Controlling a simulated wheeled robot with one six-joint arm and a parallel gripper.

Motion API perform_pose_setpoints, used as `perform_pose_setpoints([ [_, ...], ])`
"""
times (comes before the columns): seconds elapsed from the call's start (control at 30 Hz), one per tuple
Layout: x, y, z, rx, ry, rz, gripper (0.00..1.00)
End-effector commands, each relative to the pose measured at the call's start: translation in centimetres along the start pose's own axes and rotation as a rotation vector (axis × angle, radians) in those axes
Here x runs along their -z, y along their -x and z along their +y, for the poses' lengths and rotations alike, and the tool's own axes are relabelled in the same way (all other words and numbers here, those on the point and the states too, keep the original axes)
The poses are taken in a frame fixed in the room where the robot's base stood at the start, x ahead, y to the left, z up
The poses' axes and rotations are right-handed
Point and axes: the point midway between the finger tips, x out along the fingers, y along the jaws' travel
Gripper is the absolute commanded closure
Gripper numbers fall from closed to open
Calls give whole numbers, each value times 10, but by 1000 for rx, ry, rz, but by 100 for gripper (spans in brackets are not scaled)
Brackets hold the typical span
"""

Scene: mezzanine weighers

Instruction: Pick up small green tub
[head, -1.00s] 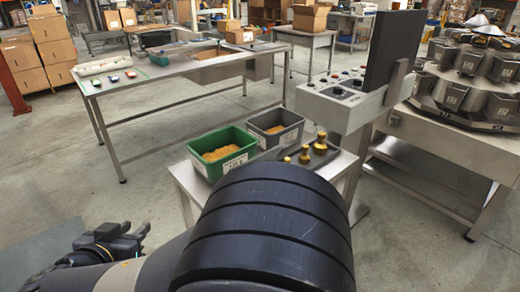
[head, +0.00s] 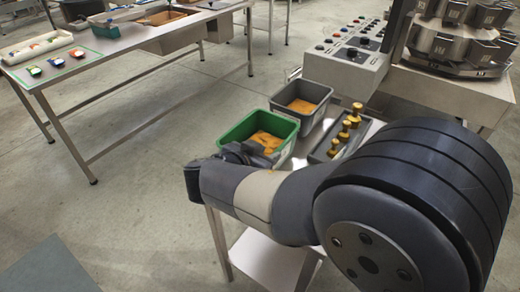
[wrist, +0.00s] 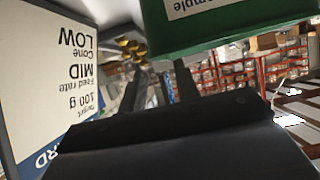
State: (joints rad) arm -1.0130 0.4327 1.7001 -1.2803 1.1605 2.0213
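The green tub (head: 275,130) holds orange-yellow contents and stands on a small steel table, left of the grey tub. In the wrist view, the green tub (wrist: 225,25) fills the upper middle, with part of a white "sample" label showing. My gripper (wrist: 160,75) shows there as two dark fingers with a gap between them. It is open and empty, with its fingers pointing toward the tub's lower side; I cannot tell whether they touch it. In the head view, my gripper (head: 238,155) is at the tub's near left side and hides part of it.
A grey tub (head: 304,94) stands right behind the green one, with brass weights (head: 345,125) on a dark tray beside it. A control box (head: 345,65) rises behind. A long steel table (head: 100,50) is at left. A printed card (wrist: 50,80) is close in the wrist view.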

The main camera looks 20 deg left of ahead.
Motion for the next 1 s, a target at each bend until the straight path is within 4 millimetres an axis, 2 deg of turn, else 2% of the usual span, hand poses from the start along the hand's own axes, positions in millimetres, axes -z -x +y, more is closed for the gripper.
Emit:
perform_pose_setpoints([
  [0.03, 1, -7, 1, -3, 1, 0, 69],
  [0.27, 4, -24, 1, -2, 1, 0, 69],
  [0.4, 10, -45, 4, -4, 2, -1, 69],
  [0.57, 8, -65, 3, -2, 2, -1, 69],
  [0.83, 7, -68, 3, 1, 1, 0, 69],
  [1.0, 7, -68, 3, 1, 1, 0, 82],
])
